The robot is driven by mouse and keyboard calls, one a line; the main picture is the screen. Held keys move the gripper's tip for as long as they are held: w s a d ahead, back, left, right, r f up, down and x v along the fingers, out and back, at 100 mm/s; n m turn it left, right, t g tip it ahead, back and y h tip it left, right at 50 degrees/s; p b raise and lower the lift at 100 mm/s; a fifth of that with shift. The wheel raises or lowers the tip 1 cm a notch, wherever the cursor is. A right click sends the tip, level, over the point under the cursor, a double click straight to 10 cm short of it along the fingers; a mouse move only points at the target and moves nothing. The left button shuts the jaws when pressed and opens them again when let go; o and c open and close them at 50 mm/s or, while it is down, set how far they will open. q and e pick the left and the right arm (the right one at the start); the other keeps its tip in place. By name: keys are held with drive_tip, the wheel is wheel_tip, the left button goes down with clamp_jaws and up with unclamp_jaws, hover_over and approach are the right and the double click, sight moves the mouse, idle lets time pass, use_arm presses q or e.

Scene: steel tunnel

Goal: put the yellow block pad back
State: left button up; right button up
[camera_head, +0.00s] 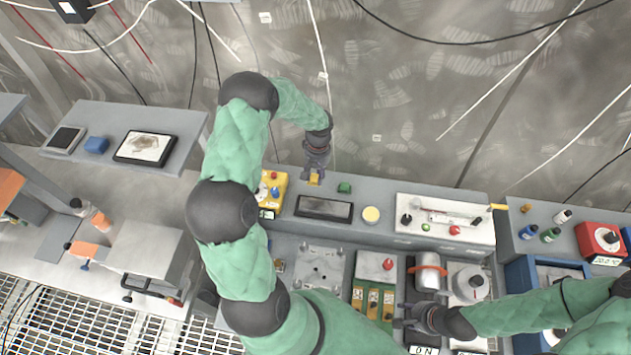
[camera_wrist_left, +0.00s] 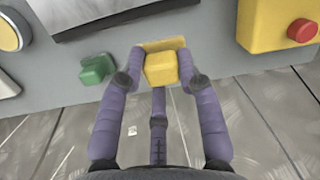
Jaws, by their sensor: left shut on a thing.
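The yellow block (camera_head: 315,178) is at the back ledge in the head view. In the left wrist view the yellow block (camera_wrist_left: 161,69) sits between the fingers of my left gripper (camera_wrist_left: 163,72), which is shut on it. A flat yellow strip (camera_wrist_left: 160,45) shows just beyond the block, against the grey ledge; I cannot tell whether the block touches it. In the head view my left gripper (camera_head: 316,168) reaches down to the ledge from the wall side. My right gripper (camera_head: 405,318) is low at the right, beside the bench devices; its finger opening is unclear.
A green block (camera_head: 345,187) stands to the right of the yellow one. A yellow box with a red button (camera_head: 271,190) is to the left. A dark screen (camera_head: 324,208) and a round yellow disc (camera_head: 371,215) lie on the ledge nearby. The wall is close behind.

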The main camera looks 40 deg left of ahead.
sight(315, 179)
use_arm(q)
drive_tip(key=shift+w+a+f, duration=0.4)
drive_tip(key=shift+f, duration=0.25)
drive_tip(key=shift+w+a+f+b, duration=0.2)
drive_tip(key=shift+f+b, duration=0.25)
drive_tip(key=shift+b, duration=0.05)
drive_tip(key=shift+w+a+f+b, duration=0.15)
drive_tip(key=shift+f+b, duration=0.35)
drive_tip(key=shift+f, duration=1.05)
drive_tip(key=o, duration=1.1)
drive_tip(key=shift+f, duration=0.1)
